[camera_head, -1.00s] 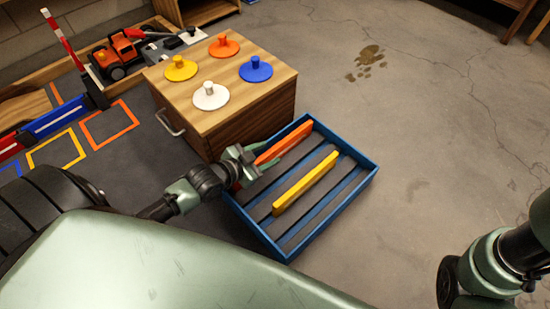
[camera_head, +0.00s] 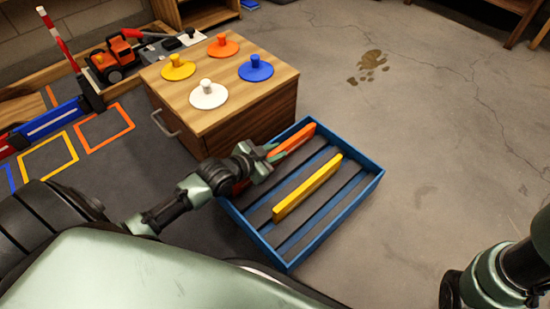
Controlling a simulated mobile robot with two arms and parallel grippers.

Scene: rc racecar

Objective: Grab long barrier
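An orange barrier (camera_head: 295,139) and a yellow barrier (camera_head: 308,188) lie lengthwise in a blue tray (camera_head: 333,229) with dark slats. The orange one is at the tray's left side, by the wooden cabinet; the yellow one is nearer the middle. My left gripper (camera_head: 272,154) is at the orange barrier, with its fingers at the bar's middle. The gripper covers part of the bar, and I cannot tell whether the fingers are closed on it. Part of my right arm shows at the lower right, but its gripper is out of view.
A wooden cabinet (camera_head: 238,120) stands directly beside the tray, with knobbed discs in white, yellow, orange and blue on top. An orange toy truck (camera_head: 116,54) and a striped pole (camera_head: 58,38) are at the back left. The concrete floor right of the tray is clear.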

